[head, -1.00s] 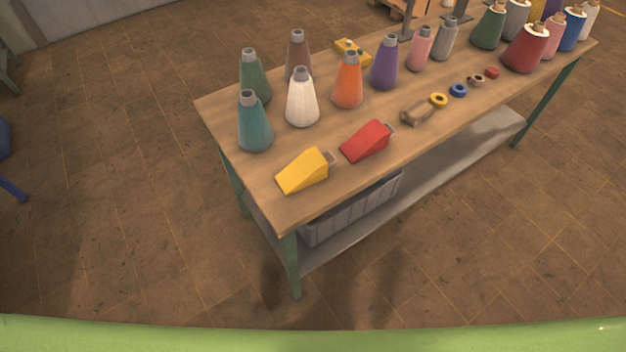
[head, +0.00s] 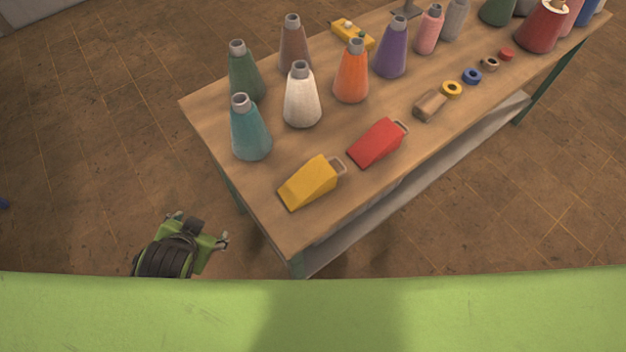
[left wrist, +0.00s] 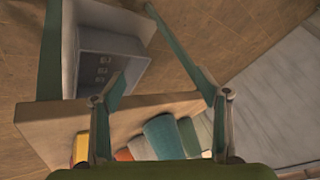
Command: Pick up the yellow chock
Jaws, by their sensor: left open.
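The yellow chock (head: 309,184) is a wedge with a grey handle loop at its right end. It lies on the near left part of the wooden table in the head view. My left gripper (head: 197,229) is open and empty, left of the table's near left corner and apart from the chock. In the left wrist view the open jaws (left wrist: 160,97) face the table's edge and underside. A yellow patch (left wrist: 80,149), likely the chock, shows partly hidden behind a finger. My right gripper is not in view.
A red chock (head: 377,143) lies right of the yellow one. Teal (head: 250,135) and white (head: 301,102) cones stand behind it, with more cones beyond. The wooden table (head: 262,205) has bare wood around the chock. A grey bin (left wrist: 108,60) sits beneath.

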